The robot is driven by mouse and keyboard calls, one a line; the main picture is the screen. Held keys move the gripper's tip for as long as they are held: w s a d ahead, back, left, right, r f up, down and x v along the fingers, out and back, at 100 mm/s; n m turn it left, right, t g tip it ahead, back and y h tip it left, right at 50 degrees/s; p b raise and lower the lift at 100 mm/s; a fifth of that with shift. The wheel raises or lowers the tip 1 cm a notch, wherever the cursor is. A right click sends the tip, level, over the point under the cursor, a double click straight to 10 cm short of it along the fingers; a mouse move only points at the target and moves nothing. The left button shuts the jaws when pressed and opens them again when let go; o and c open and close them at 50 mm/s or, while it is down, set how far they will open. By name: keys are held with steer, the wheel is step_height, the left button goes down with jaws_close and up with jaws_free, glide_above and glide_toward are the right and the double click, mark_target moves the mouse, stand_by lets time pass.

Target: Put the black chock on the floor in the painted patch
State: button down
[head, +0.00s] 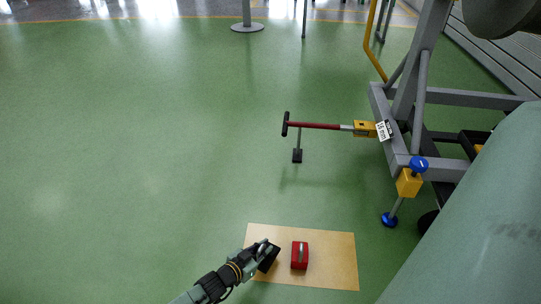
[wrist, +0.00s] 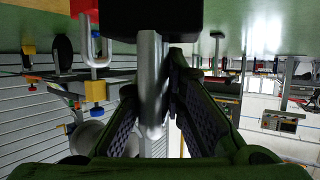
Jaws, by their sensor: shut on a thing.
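The black chock (head: 269,257) shows at the end of my arm in the head view, over the left part of the tan painted patch (head: 335,237). My gripper (head: 262,247) is shut on its metal handle. In the wrist view the chock (wrist: 150,14) fills the top middle, and its grey handle (wrist: 150,75) stands between my finger pads (wrist: 154,85). I cannot tell whether the chock touches the floor or hangs just above it.
A red chock (head: 300,257) with a metal handle sits on the patch, just right of the black one. A grey stand (head: 400,130) with a red-handled tow bar (head: 318,125) and a yellow-and-blue jack foot (head: 409,182) is at the right. Green floor (head: 140,130) is clear at the left.

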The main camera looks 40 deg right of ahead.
mark_target(274, 248)
step_height(274, 248, down, 4)
steer(key=shift+f+b, duration=0.25)
steer(key=shift+b, duration=0.5)
steer(key=c, duration=1.7)
jaws_free()
steer(key=shift+f, duration=0.1)
steer(key=shift+o, duration=0.2)
steer(key=shift+a+r, duration=0.15)
steer(key=shift+r, duration=0.05)
steer(key=p+v, duration=0.3)
steer(key=v, duration=0.8)
steer(key=shift+a, duration=0.3)
steer(key=shift+s+r, duration=0.15)
